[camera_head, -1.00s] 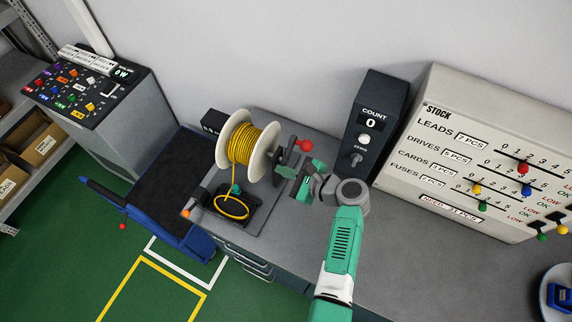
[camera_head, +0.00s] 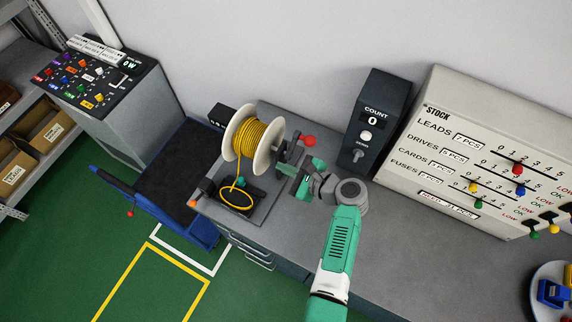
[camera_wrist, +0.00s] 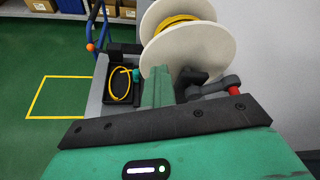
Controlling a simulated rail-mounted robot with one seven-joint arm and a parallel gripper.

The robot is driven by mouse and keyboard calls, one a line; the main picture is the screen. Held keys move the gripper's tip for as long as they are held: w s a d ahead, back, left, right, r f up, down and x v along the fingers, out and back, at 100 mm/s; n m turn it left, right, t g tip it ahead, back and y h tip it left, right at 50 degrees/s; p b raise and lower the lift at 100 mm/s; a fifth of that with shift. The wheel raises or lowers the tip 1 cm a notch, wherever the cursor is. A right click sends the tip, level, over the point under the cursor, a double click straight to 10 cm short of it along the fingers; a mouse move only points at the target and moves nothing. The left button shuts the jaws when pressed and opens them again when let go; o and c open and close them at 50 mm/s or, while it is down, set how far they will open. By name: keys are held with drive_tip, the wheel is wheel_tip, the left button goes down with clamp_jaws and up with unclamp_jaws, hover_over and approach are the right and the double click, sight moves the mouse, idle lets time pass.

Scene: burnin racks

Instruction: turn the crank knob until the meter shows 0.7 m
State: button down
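The crank's red knob (camera_head: 307,140) sticks out to the right of the cable spool (camera_head: 231,140), which is wound with yellow cable (camera_head: 257,141). In the wrist view the red knob (camera_wrist: 233,91) is at the end of the grey crank arm (camera_wrist: 210,87), right of the fingers. My gripper (camera_head: 296,176) is in front of the knob, beside the spool stand, apart from the knob. In the wrist view its green fingers (camera_wrist: 158,85) look together at the middle, with nothing seen between them. A small black box (camera_head: 222,117), perhaps the meter, stands behind the spool; no reading is legible.
A dark tray (camera_head: 239,196) with a yellow cable loop lies in front of the spool. A COUNT box (camera_head: 376,115) showing 0 and a STOCK board (camera_head: 470,150) stand at right. A blue cart (camera_head: 165,180) is left.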

drive_tip(key=shift+r, duration=0.1)
drive_tip(key=s+r+p, duration=0.1)
drive_tip(key=p, duration=0.2)
drive_tip(key=shift+s+a+r+p, duration=0.3)
drive_tip(key=shift+s+a+r, duration=0.05)
drive_tip(key=shift+s+a, duration=0.05)
drive_tip(key=c, duration=1.7)
unclamp_jaws()
drive_tip(key=v, duration=0.7)
drive_tip(key=shift+s+d+b, duration=0.2)
drive_tip(key=shift+d+b, duration=0.1)
